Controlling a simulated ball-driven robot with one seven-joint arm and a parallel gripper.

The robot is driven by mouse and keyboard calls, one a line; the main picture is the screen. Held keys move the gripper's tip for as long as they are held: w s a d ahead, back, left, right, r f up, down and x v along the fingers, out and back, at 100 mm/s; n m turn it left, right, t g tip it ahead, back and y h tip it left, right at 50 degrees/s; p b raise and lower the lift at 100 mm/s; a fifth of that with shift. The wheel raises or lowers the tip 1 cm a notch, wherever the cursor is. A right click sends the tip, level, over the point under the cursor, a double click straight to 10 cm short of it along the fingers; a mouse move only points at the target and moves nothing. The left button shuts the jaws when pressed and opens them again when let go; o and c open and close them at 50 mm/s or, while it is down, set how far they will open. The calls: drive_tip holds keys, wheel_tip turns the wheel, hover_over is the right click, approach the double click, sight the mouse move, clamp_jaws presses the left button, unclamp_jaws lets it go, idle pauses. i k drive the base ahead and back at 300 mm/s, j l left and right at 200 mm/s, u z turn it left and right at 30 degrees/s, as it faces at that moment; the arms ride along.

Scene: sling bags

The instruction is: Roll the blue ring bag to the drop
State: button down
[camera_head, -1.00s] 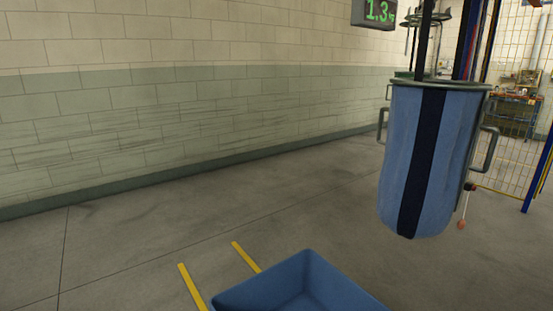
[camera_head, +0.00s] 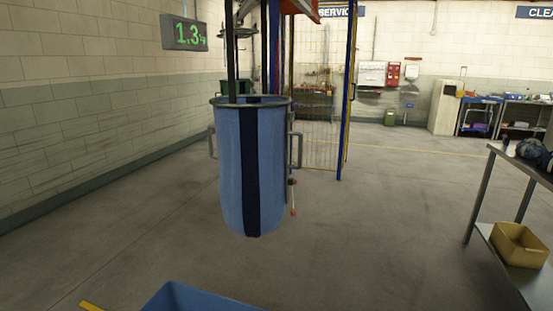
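The blue ring bag (camera_head: 232,170) hangs upright from dark straps, clear of the floor, left of the middle of the head view. It has a dark vertical band, a grey ring at its top and a grey handle on each side. A small red-ended pull (camera_head: 293,210) hangs at its right side. My gripper is not in view. No place marked as the drop can be made out for certain.
A blue bin (camera_head: 195,298) stands at the bottom edge, beside a yellow floor line (camera_head: 91,306). A blue post (camera_head: 346,100) and mesh fence stand behind the bag. A steel table (camera_head: 500,262) with a yellow crate (camera_head: 519,245) is at right. Floor between is clear.

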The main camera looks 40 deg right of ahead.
sight(253, 131)
drive_tip(key=i+l, duration=0.2)
drive_tip(key=l, duration=0.2)
drive_tip(key=i+l, duration=0.2)
drive_tip(key=l, duration=0.2)
drive_tip(key=i+l, duration=0.2)
drive_tip(key=l, duration=0.2)
drive_tip(key=i+l, duration=0.2)
drive_tip(key=l, duration=0.15)
drive_tip(key=i+l, duration=0.2)
drive_tip(key=l, duration=0.2)
